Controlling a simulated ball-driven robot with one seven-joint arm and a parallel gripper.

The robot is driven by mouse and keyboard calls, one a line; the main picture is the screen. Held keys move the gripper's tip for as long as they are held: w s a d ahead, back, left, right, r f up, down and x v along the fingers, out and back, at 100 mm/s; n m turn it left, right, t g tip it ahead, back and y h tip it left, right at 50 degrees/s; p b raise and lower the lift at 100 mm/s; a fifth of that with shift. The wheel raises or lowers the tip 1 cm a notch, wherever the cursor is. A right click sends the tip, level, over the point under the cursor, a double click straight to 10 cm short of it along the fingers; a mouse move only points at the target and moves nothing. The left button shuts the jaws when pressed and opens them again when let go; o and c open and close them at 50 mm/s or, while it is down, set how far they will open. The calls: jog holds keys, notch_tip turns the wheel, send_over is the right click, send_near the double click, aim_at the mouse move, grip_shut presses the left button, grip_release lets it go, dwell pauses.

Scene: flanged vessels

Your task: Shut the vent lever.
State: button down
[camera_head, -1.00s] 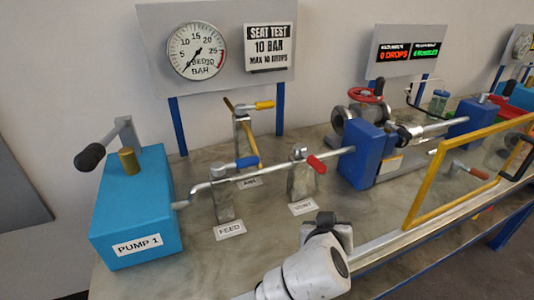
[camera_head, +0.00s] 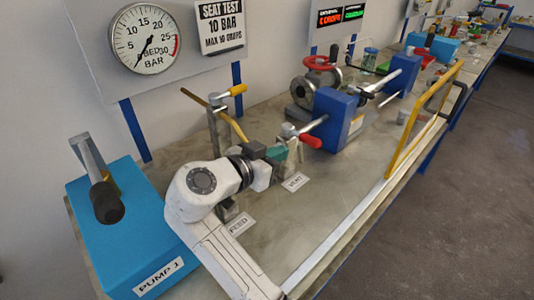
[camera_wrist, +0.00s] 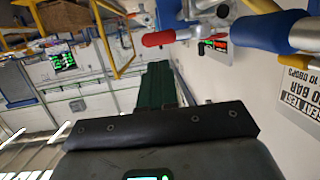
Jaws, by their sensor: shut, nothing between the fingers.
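The vent lever's red handle (camera_head: 310,141) sticks out to the lower right from its valve, above the VENT label (camera_head: 295,182). My gripper (camera_head: 277,153) is beside the vent valve's post, to the left of the red handle and a little lower; I cannot tell whether it touches the post. Its green fingers (camera_wrist: 158,85) are together and empty in the wrist view. The red handle (camera_wrist: 158,38) shows there just above the fingertips, apart from them in the picture. My arm hides most of the feed valve in the head view.
The blue feed handle (camera_wrist: 268,31) is close at the upper right of the wrist view. A yellow-handled lever (camera_head: 236,90) stands behind my gripper. Blue PUMP 1 (camera_head: 135,230) is at left. A yellow-framed clear guard (camera_head: 425,118) stands at right. The bench right of the VENT label is clear.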

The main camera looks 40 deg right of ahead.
aim_at(315, 140)
jog(key=p+x, duration=0.2)
jog(key=x, duration=0.7)
jog(key=shift+s+d, duration=0.1)
jog(key=shift+s+d+n+t+y, duration=0.25)
jog(key=shift+d+n+t, duration=0.35)
jog(key=shift+n+t, duration=0.35)
jog(key=shift+s+d+n+t+y, duration=0.15)
jog(key=shift+d+n+t+y, duration=0.2)
jog(key=shift+d+n+t, duration=0.6)
jog(key=t, duration=0.1)
jog(key=n+t+y, duration=0.1)
jog(key=shift+d+r+n+t+p, duration=0.15)
jog(key=shift+d+n+t+p, duration=0.15)
jog(key=shift+d+t+p, duration=0.1)
jog(key=w+d+n+t+y+p, duration=0.3)
jog(key=w+d+n+t+y, duration=0.1)
jog(key=d, duration=0.3)
jog(key=shift+w+p, duration=0.3)
jog(key=shift+w, duration=0.15)
